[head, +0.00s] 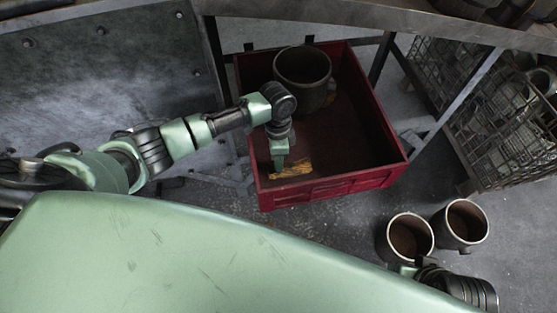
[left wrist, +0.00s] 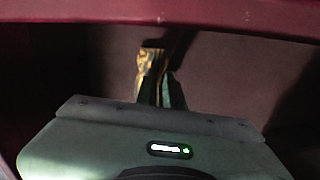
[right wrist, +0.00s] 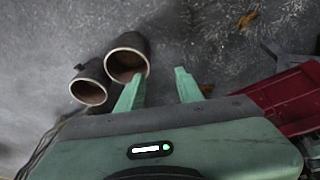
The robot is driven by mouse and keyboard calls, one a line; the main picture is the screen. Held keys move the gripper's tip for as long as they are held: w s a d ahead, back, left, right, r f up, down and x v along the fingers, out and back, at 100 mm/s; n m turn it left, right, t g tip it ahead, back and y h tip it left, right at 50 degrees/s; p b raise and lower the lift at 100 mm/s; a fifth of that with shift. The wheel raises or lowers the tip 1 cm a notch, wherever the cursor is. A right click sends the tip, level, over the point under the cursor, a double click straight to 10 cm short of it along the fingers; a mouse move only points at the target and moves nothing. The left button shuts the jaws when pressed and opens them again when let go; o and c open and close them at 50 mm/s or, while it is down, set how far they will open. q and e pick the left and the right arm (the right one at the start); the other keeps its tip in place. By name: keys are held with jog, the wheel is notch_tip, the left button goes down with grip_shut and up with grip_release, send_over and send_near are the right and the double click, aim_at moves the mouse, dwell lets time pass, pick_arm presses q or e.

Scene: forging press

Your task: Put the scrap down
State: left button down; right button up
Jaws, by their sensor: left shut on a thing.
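The scrap (head: 292,170) is a flat, yellowish, streaked piece low inside the red bin (head: 335,187), near its front wall. My left gripper (head: 279,168) reaches down into the bin and is shut on the scrap, which also shows between its fingers in the left wrist view (left wrist: 151,62). I cannot tell whether the scrap touches the bin floor. My right gripper (right wrist: 162,80) is open, with nothing between its fingers; in the head view it is largely hidden near the lower right.
A dark pot (head: 318,90) stands in the bin's back left part. Two mug-like pots (head: 396,255) (head: 473,241) stand on the floor to the right, close to my right gripper. A wire basket (head: 497,140) of metal parts stands at the right. A metal table edge (head: 330,14) crosses the back.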

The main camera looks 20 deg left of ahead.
pick_arm(q)
jog(key=c, duration=1.5)
grip_release()
jog(key=shift+f, duration=0.15)
